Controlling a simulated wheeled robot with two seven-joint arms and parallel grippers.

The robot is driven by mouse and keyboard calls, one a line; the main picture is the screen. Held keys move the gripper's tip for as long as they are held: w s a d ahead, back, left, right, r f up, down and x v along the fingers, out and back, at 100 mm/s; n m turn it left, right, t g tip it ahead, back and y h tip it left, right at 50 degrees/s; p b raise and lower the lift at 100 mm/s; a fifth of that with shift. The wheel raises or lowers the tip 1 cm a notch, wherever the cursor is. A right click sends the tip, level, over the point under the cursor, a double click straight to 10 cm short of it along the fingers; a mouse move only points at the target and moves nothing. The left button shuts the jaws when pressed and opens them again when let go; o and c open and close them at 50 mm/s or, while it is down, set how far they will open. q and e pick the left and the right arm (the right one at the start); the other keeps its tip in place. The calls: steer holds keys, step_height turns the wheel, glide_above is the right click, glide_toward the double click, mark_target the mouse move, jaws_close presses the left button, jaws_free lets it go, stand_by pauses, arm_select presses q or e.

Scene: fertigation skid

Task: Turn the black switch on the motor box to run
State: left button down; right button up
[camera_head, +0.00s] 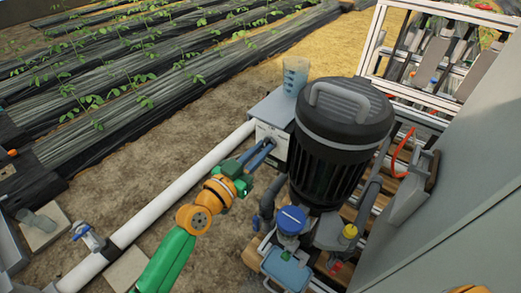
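The motor box is a light grey box (274,108) beside the black ribbed motor housing, with a white front face. My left gripper (269,146) reaches up from lower left to this front face. Its two blue fingers show side by side with a narrow gap, their tips at or very near the face. The black switch is not clearly seen; the fingertips cover that part of the face. I cannot tell whether the fingers touch or hold it. My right gripper is out of view; only a bit of orange on my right arm shows at the bottom right edge.
A clear measuring cup (296,76) stands on top of the motor box. The large black motor housing (341,130) is close on the right. A white pipe (175,190) runs along the ground at left. A blue-capped filter (291,220) stands below. A grey cabinet (460,200) fills the right.

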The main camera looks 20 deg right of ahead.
arm_select(q)
steer(key=shift+n, duration=2.8)
steer(key=shift+w+a+n, duration=0.1)
steer(key=shift+n, duration=1.3)
steer(key=shift+f, duration=0.1)
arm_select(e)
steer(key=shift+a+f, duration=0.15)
arm_select(q)
steer(key=shift+n, duration=0.4)
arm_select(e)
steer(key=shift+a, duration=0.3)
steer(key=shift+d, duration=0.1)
